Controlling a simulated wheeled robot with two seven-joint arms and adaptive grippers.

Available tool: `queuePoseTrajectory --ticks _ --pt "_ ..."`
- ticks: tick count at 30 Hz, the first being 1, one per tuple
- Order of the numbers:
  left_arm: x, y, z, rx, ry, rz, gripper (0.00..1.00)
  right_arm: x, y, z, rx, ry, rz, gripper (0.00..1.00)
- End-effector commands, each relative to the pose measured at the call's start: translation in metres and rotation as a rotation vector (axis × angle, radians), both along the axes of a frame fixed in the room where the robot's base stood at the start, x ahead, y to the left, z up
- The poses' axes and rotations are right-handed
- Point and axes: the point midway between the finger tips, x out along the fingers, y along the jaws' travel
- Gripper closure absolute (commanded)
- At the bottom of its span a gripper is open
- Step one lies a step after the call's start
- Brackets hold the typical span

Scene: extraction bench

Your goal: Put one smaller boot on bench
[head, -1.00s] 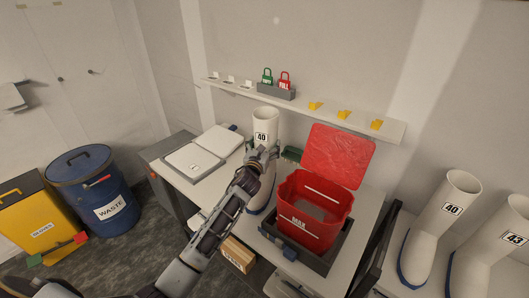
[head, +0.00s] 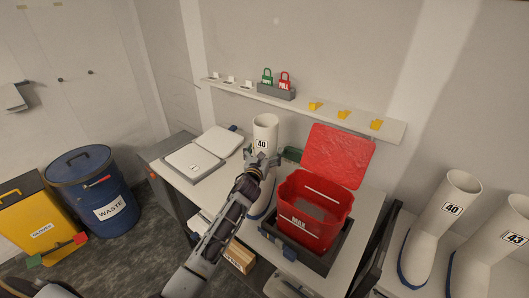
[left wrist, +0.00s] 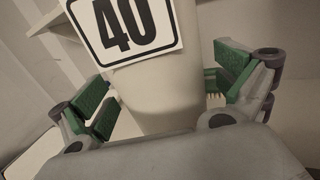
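A white boot labelled 40 (head: 264,130) stands upright on the bench (head: 205,175), between the white-lidded unit and the red bin. Its blue-edged foot is partly hidden behind my left arm. My left gripper (head: 264,163) is at the boot's shaft, below the label. In the left wrist view, its green finger pads (left wrist: 170,85) are spread on either side of the boot (left wrist: 160,95), with a clear gap at the right pad. Another boot labelled 40 (head: 455,195) and a taller-looking boot labelled 43 (head: 500,255) stand at the right. My right gripper is out of view.
An open red bin (head: 312,240) sits in a dark tray right of the held-side boot. A wall shelf (head: 385,127) with padlocks and yellow hooks runs behind. A blue waste drum (head: 95,195) and a yellow bin (head: 35,225) stand at the left.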

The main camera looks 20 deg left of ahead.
Motion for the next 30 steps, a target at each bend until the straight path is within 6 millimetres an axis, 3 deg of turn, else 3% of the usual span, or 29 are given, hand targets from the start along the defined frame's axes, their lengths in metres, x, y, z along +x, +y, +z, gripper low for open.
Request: queuePoseTrajectory --ticks 14,30 --pt "-0.006 0.0 -0.001 0.001 0.001 0.001 0.0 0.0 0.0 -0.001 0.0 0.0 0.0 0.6" --pt "-0.051 -0.002 -0.001 0.002 0.0 0.0 0.0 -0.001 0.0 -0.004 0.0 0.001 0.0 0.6"
